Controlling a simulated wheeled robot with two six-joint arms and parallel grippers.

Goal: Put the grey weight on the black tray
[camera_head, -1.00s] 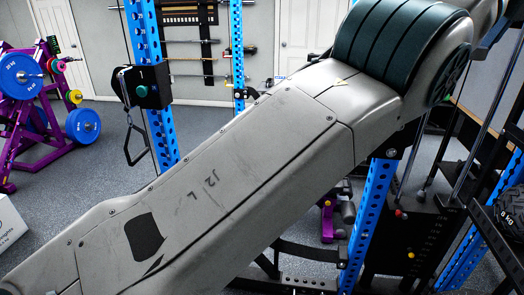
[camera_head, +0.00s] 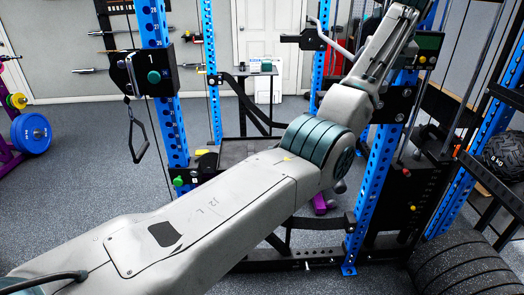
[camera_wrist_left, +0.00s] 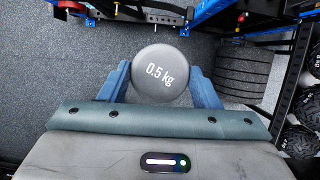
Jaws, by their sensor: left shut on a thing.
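The grey weight (camera_wrist_left: 160,72), a round piece marked 0.5 kg, sits between the two blue fingers of my left gripper (camera_wrist_left: 158,80) in the left wrist view. The gripper is shut on it and holds it above the dark floor. In the head view my left arm reaches from the lower left to the upper right; I cannot make out its fingers or the weight there. A dark flat surface (camera_head: 238,150) inside the rack, partly behind my arm, may be the black tray; I cannot tell for sure. My right gripper is in neither view.
Blue rack posts (camera_head: 376,180) stand close around my arm. A cable handle (camera_head: 137,135) hangs at the left post. Thick black discs (camera_head: 465,268) stand at the lower right, with an 8 kg ball (camera_head: 503,155) above. Open floor (camera_head: 90,150) lies to the left.

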